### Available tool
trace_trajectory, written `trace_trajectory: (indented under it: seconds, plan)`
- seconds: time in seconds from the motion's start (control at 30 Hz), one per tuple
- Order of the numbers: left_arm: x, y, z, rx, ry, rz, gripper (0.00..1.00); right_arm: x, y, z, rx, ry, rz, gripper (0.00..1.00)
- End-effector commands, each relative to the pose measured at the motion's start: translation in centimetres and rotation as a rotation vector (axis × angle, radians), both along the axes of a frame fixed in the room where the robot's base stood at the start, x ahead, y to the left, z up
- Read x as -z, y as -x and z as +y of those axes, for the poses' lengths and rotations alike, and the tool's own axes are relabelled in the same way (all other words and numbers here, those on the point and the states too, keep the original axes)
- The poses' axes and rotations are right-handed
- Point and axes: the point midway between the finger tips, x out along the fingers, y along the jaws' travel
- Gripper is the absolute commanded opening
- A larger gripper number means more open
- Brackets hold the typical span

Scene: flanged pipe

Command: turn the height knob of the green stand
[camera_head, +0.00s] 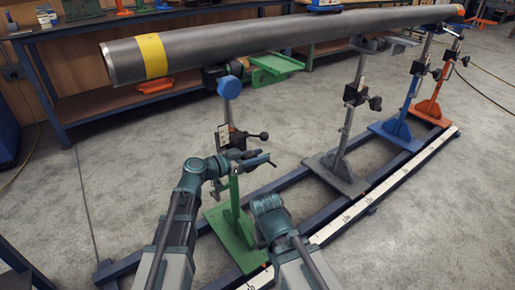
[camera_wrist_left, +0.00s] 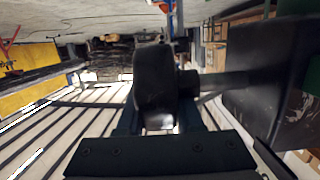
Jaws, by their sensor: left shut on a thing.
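The green stand (camera_head: 232,226) stands at the near end of the row, its foot on the blue frame. A black clamp block with a dark handle (camera_head: 264,136) sits on its post. My left gripper (camera_head: 258,160) is at the post, just below that handle in the head view. In the left wrist view, a black rounded height knob (camera_wrist_left: 155,82) sits between the fingers of my left gripper (camera_wrist_left: 160,122), which are shut on it. Its shaft runs right to a dark block. My right wrist shows low in the head view; its jaws do not.
A long grey pipe (camera_head: 270,36) with a yellow band rests above the stands. A blue round knob (camera_head: 229,87) is near the green stand's top. Grey (camera_head: 338,172), blue (camera_head: 397,128) and orange (camera_head: 432,106) stands follow to the right. Open floor lies left.

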Motion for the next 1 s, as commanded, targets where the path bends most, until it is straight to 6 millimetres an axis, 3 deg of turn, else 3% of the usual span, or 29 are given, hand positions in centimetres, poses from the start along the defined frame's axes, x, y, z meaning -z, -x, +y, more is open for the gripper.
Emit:
trace_trajectory:
  seconds: [0.03,0.1,0.5,1.0]
  plan:
    - [-0.8,-0.1,-0.1,0.002,-0.04,0.023,0.0,-1.8,0.0,0.0,-0.002,0.0,0.0,0.0]
    - [-0.6,-0.1,-0.2,0.002,-0.093,0.06,0.0,-3.0,0.0,0.0,-0.005,0.0,0.001,0.0]
    - [1.0,-0.2,-0.3,0.003,-0.407,0.271,0.0,-8.7,0.0,-0.1,0.001,0.007,0.001,0.0]
    - [2.8,0.0,0.2,0.001,-0.715,0.477,0.0,-12.1,0.1,-0.2,0.007,0.007,0.002,0.0]
